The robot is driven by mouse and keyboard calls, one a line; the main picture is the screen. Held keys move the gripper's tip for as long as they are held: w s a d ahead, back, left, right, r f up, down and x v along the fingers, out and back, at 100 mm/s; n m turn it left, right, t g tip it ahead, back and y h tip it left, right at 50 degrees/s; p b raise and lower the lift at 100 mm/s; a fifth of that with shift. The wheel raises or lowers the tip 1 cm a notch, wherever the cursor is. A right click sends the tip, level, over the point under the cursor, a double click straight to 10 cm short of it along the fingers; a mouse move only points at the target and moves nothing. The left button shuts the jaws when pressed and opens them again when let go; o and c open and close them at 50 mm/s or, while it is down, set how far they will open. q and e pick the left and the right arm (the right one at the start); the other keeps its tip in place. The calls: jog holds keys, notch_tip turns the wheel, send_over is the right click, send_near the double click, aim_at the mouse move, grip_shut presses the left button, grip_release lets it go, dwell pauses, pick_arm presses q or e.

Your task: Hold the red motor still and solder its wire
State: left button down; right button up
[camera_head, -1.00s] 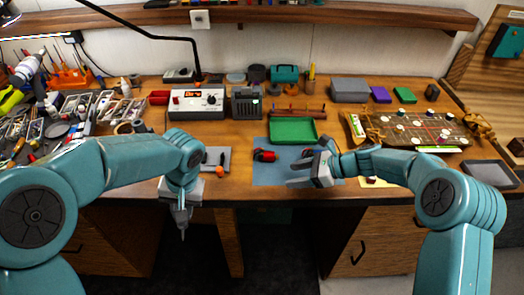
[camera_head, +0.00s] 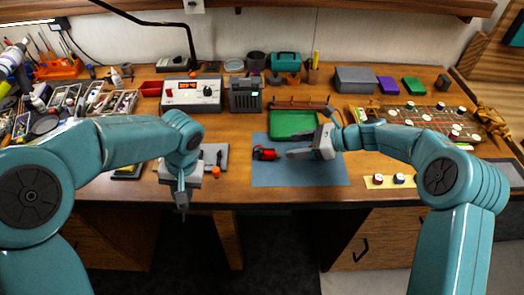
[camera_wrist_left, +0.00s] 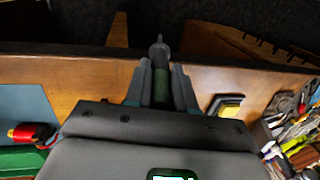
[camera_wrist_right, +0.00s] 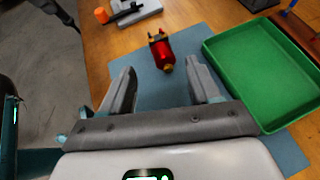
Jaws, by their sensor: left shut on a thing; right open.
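The red motor (camera_head: 264,153) lies on the blue mat (camera_head: 300,175). In the right wrist view the motor (camera_wrist_right: 163,52) lies just beyond and between the fingertips, with dark terminals at its far end; I cannot make out its wire. My right gripper (camera_head: 290,152) is open and empty, low over the mat to the right of the motor. My left gripper (camera_wrist_left: 159,85) is shut on a slim, pointed tool that looks like a soldering iron (camera_wrist_left: 159,54). In the head view the tool (camera_head: 182,200) points down at the bench's front edge, left of the mat.
A green tray (camera_head: 293,124) stands behind the motor. A grey plate with an orange-tipped item (camera_head: 216,172) lies left of the mat. A soldering station (camera_head: 192,93) stands at the back. A yellow card (camera_head: 389,181) with small parts lies right of the mat.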

aim_at(266, 150)
pick_arm(q)
jog(key=b+x, duration=0.2)
jog(key=shift+d+f+b, duration=0.2)
jog(key=shift+f+b, duration=0.15)
jog(key=shift+f, duration=0.1)
pick_arm(e)
jog(key=x, duration=0.8)
jog(key=shift+s+a+f, duration=0.1)
jog(key=shift+a+f, duration=0.05)
pick_arm(q)
jog(key=shift+d+f, duration=0.1)
jog(key=shift+f, duration=0.05)
pick_arm(e)
jog(key=shift+w+a+f, duration=0.25)
jog(key=shift+a+f, duration=0.05)
jog(key=shift+a, duration=0.25)
jog(key=c, duration=1)
jog(key=shift+o, duration=0.2)
